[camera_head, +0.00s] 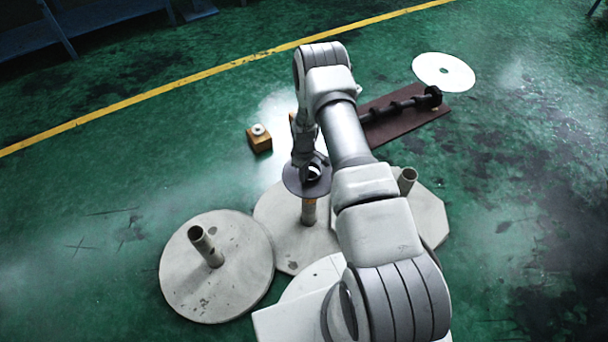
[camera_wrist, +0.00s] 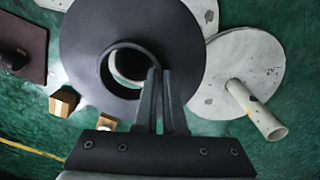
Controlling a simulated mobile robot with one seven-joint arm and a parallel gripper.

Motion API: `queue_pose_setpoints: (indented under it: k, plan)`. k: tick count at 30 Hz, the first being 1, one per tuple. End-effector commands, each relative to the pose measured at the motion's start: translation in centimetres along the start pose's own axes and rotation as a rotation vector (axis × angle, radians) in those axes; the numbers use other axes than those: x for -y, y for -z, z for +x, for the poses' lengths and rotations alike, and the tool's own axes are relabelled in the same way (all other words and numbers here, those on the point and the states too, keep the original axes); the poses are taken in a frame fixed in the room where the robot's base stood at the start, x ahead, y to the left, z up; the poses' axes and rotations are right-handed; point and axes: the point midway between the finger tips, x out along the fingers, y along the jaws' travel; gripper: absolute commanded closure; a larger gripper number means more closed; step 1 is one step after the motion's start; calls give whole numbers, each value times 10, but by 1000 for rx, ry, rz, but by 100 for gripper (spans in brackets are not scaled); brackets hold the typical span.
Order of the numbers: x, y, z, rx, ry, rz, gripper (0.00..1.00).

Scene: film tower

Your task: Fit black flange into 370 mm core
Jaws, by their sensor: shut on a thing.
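The black flange (camera_head: 292,181) is a flat dark disc with a round hole. It also fills the upper middle of the wrist view (camera_wrist: 90,50). My gripper (camera_wrist: 160,72) is shut on the flange beside its hole; the gripper also shows in the head view (camera_head: 306,163). The flange appears just above the middle tube core (camera_head: 309,212), which stands upright on a pale plate (camera_head: 272,210). Part of something shows through the hole. I cannot tell whether the flange touches the core or which core is 370 mm.
A tube (camera_head: 206,246) stands on a round plate (camera_head: 186,285) at left, another (camera_head: 407,180) at right. A wooden block (camera_head: 259,142) bears a small ring. A black shaft (camera_head: 390,108) lies on a brown board (camera_head: 420,122); a white disc (camera_head: 443,71) lies behind. Floor at left is clear.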

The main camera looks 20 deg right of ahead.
Motion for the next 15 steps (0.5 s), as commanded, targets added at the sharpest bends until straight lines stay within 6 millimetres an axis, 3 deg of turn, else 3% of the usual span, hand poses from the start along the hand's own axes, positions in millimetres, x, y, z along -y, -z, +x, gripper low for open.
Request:
queue_pose_setpoints:
  k: [15]
  plan:
    - [0,0,8,0,0,0,100]
